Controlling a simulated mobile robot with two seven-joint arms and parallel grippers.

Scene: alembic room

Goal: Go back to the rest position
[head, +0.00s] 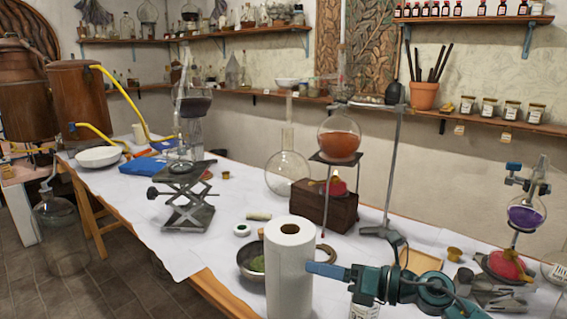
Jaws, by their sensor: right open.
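My right gripper (328,271) reaches in from the lower right, with its dark green arm behind it. It is open and its blue finger points left, toward the white paper roll (290,272). In this view the finger overlaps the roll's right edge; I cannot tell whether they touch. No object shows between the fingers. My left gripper is not in view.
The long table (225,225) has a white cloth. A metal bowl (252,262) with green contents sits left of the roll. A flask of orange liquid (339,140) stands behind on a tripod. A purple flask (526,213) is at right. Floor (110,285) is free at lower left.

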